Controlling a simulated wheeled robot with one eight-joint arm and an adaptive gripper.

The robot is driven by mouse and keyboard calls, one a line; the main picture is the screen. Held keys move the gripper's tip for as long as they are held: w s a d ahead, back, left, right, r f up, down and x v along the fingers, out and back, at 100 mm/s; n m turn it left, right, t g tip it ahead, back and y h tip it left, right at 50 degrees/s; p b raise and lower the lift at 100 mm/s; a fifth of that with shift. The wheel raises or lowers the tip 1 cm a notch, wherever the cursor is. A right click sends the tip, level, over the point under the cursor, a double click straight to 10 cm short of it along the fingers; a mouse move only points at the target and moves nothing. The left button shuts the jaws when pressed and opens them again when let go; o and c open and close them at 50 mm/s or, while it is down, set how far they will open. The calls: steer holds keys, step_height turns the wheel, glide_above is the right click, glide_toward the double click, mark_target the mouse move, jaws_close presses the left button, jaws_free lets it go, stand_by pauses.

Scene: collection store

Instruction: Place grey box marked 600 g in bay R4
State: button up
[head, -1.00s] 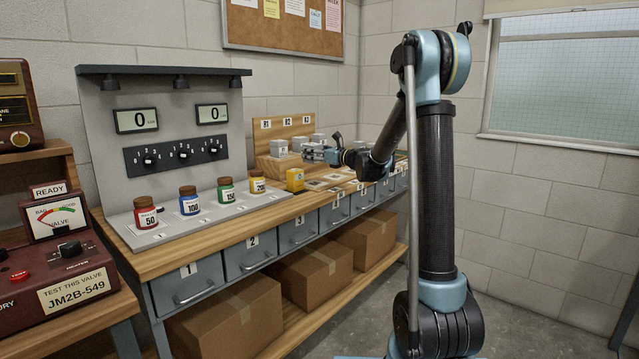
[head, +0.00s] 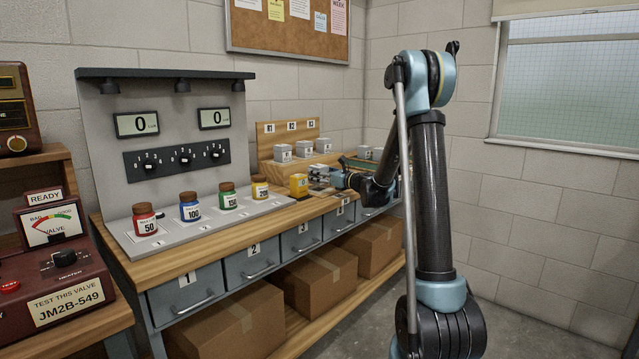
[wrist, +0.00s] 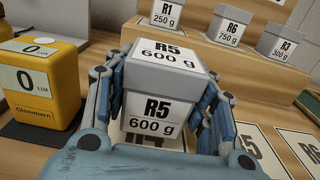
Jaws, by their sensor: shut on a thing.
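The grey box marked R5 and 600 g (wrist: 157,88) sits between the fingers of my gripper (wrist: 160,100) in the wrist view. The fingers are shut on its two sides, and it looks upright. In the head view my gripper (head: 322,178) is low over the bench, in front of the raised shelf; the box there is too small to make out clearly. A dark printed mark shows just below the box in the wrist view, partly hidden by it. I cannot tell whether the box touches the surface. No label R4 is legible in either view.
Grey boxes R1 (wrist: 166,14), R6 (wrist: 229,25) and R3 (wrist: 281,43) stand on the raised wooden shelf (head: 268,151). A yellow light meter (wrist: 40,82) is close on the left. Printed cards (wrist: 256,150) lie on the bench at right. More grey boxes (head: 364,152) stand farther right.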

step_height(320, 180, down, 2)
steer(key=shift+f, duration=0.25)
steer(key=o, duration=1.6)
steer(key=shift+c, duration=0.2)
